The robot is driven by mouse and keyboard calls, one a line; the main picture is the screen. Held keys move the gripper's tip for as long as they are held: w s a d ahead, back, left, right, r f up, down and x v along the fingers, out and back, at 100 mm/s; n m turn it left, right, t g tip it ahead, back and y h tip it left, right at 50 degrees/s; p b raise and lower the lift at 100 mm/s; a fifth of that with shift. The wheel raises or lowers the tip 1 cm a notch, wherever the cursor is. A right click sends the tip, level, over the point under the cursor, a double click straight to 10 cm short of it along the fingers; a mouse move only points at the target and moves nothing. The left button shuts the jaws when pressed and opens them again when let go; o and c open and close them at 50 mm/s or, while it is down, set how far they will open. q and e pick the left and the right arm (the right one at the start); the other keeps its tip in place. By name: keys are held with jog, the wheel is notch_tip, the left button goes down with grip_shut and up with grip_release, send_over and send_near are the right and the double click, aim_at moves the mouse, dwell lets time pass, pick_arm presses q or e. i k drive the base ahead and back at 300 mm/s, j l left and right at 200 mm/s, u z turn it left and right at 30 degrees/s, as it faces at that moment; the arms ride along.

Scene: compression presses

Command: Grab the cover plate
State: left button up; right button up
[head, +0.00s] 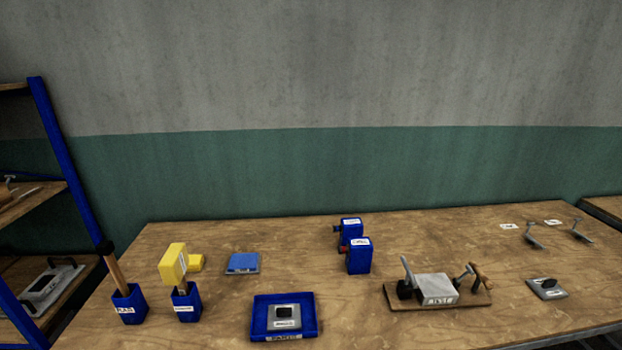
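Two small grey plates with a dark raised part on top could be the cover plate; I cannot tell which. One grey plate (285,325) lies inside a shallow blue tray (313,331) at the front middle of the table. Neither of my grippers shows in the head view.
A press-like device (436,288) on a wooden board stands right of centre. Two blue containers (358,256) stand mid-table. At the left are a blue holder with a hammer (129,307), a holder with a yellow tool (186,304) and a blue pad (243,263). A shelf (60,170) stands far left.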

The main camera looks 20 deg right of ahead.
aim_at(546, 288)
jog(key=z, duration=2.35)
jog(key=u, duration=0.45)
jog(key=i+l+u, duration=0.3)
jog(key=l+u, duration=0.3)
jog(key=i+l+u, duration=0.15)
jog(key=l+u, duration=0.15)
jog(key=l, duration=0.15)
jog(key=i+l+u, duration=0.1)
jog(key=l+u, duration=0.2)
jog(key=l, duration=0.1)
